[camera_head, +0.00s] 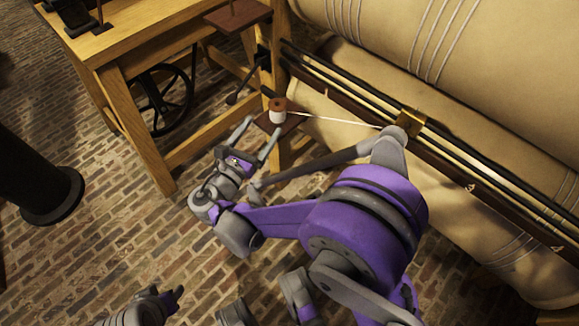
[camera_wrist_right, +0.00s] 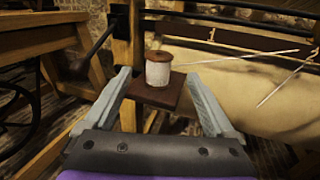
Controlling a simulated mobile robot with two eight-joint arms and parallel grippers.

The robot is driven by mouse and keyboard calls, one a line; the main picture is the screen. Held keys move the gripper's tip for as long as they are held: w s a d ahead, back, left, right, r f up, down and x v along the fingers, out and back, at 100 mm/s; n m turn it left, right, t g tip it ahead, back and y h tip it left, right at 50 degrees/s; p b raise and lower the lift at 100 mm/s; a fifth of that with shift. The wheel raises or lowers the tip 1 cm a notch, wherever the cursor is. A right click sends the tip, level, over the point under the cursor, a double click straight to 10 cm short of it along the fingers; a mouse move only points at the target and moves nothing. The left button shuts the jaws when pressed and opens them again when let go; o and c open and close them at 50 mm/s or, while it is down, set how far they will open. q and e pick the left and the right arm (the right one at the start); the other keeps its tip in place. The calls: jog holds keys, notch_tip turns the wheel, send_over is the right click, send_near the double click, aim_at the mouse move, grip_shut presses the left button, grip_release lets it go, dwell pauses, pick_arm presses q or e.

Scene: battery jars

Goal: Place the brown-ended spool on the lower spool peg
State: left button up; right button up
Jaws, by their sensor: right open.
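The brown-ended spool (camera_head: 277,110), wound with white thread, stands upright on the small lower brown shelf (camera_head: 290,127) beside the wooden post. In the right wrist view the spool (camera_wrist_right: 158,70) sits on the shelf (camera_wrist_right: 156,95), brown end up. The lower peg is largely hidden by the spool. My right gripper (camera_head: 262,129) is open and empty, its fingers pointing at the spool. In the wrist view its fingers (camera_wrist_right: 158,78) frame the spool with clear gaps on both sides.
A white thread (camera_head: 335,120) runs from the spool to a brass block (camera_head: 410,122) on the rail. An upper brown shelf (camera_head: 238,16) holds a thin peg. A large cloth roller (camera_head: 470,60) fills the right. A black column (camera_head: 45,180) stands left. Brick floor is open.

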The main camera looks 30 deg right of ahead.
jog(key=s+d+f+m+g+y, duration=0.6)
jog(key=s+d+m, duration=0.2)
jog(key=s+m, duration=0.35)
jog(key=s+a+f+m+y, duration=0.1)
jog(key=s+a+m+y, duration=0.2)
jog(key=s+m, duration=0.3)
jog(key=s+a+f+m+y, duration=0.2)
jog(key=s+a+m+y, duration=0.1)
jog(key=s+m+y, duration=0.2)
jog(key=s+m, duration=0.1)
jog(key=m, duration=0.1)
jog(key=shift+s+a+f+m, duration=0.2)
jog(key=shift+s+a+m, duration=0.05)
jog(key=shift+s+m, duration=0.1)
